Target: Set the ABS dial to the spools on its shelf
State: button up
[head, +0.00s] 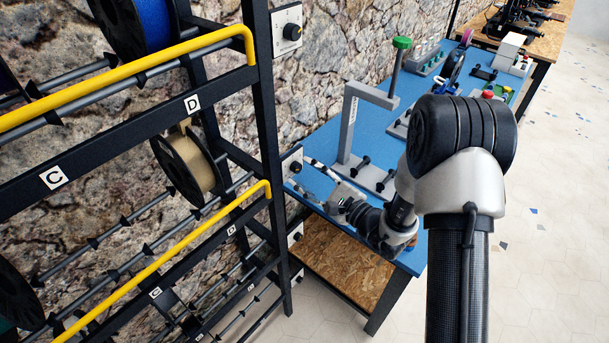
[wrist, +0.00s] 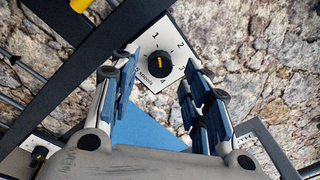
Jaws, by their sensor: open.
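A white dial plate with a black knob (wrist: 160,62) fills the middle of the wrist view. It bears the word "spools" and numbers; 1, 2 and 4 are readable. An orange mark shows on the knob, but which number it points at is unclear. In the head view a dial plate (head: 291,163) sits on the rack's right post, just beyond my gripper (head: 319,178). My gripper is open, its fingers on either side of the knob in the wrist view (wrist: 160,68), with no contact visible. A tan spool (head: 192,165) sits on the shelf beside this dial. No ABS label is readable.
Other dials sit above (head: 291,32) and below (head: 296,236) on the same post. A blue spool (head: 155,22) is on the upper shelf. Yellow rails (head: 150,275) front the shelves. A blue bench (head: 325,145) with a grey stand (head: 349,130) lies close behind my gripper.

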jog(key=shift+w+a, duration=0.5)
jog(key=shift+c, duration=0.4)
grip_shut()
